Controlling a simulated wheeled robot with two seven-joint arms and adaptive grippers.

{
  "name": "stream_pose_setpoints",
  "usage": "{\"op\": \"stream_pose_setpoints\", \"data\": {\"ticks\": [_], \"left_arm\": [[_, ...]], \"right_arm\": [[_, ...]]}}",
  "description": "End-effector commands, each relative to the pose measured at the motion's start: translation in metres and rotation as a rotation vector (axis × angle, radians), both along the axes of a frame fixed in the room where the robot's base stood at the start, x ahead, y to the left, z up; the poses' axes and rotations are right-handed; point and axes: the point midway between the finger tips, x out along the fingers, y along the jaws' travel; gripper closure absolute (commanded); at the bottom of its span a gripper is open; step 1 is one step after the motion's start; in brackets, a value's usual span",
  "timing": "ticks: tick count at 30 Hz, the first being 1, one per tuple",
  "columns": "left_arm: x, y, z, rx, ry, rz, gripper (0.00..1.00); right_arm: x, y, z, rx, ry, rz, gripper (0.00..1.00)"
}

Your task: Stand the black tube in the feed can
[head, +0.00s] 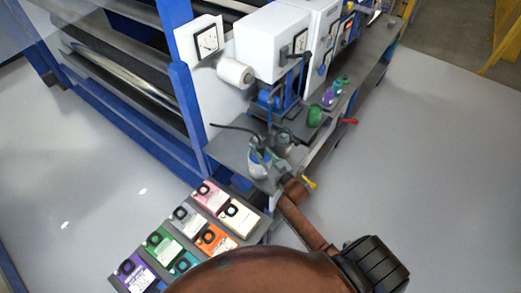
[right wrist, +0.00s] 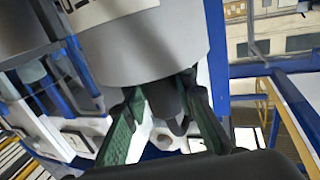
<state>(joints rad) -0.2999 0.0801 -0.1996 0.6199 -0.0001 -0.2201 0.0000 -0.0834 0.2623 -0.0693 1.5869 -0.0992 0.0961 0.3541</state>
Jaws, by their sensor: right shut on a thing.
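A thin black tube (head: 235,128) arcs in from the left over the grey bench in the head view. Its right end comes down at the cluster around my right gripper (head: 262,160). In the right wrist view, the green-padded fingers of my right gripper (right wrist: 168,112) close in on a dark, tube-like piece (right wrist: 163,98). A large grey cylinder (right wrist: 145,45) fills the view just beyond them and looks like the feed can. Whether the tube's lower end is inside it or beside it is hidden. My left gripper is not in view.
A tray of several coloured square containers (head: 212,197) stands in front of the bench. A white machine box (head: 270,42) and a paper roll (head: 236,73) are behind. Green (head: 315,116) and purple (head: 328,96) bottles stand to the right. The floor at right is clear.

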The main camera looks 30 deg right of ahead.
Motion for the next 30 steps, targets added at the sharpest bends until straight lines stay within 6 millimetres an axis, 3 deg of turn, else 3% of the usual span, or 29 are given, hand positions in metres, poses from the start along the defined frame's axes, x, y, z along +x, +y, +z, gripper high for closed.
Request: {"op": "stream_pose_setpoints", "data": {"ticks": [9,10,18,30], "left_arm": [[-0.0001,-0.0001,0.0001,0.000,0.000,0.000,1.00],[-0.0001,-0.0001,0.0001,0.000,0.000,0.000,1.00],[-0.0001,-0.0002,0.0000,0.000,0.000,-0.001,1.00],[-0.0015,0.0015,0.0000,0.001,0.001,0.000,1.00]], "right_arm": [[0.0004,0.0002,0.0013,0.000,-0.002,0.001,1.00],[0.0004,0.0002,0.0013,0.000,-0.002,0.001,0.74],[0.0002,0.0001,0.0006,0.000,-0.001,0.000,0.55],[-0.0093,-0.0011,-0.0019,0.000,0.003,-0.001,0.55]]}}
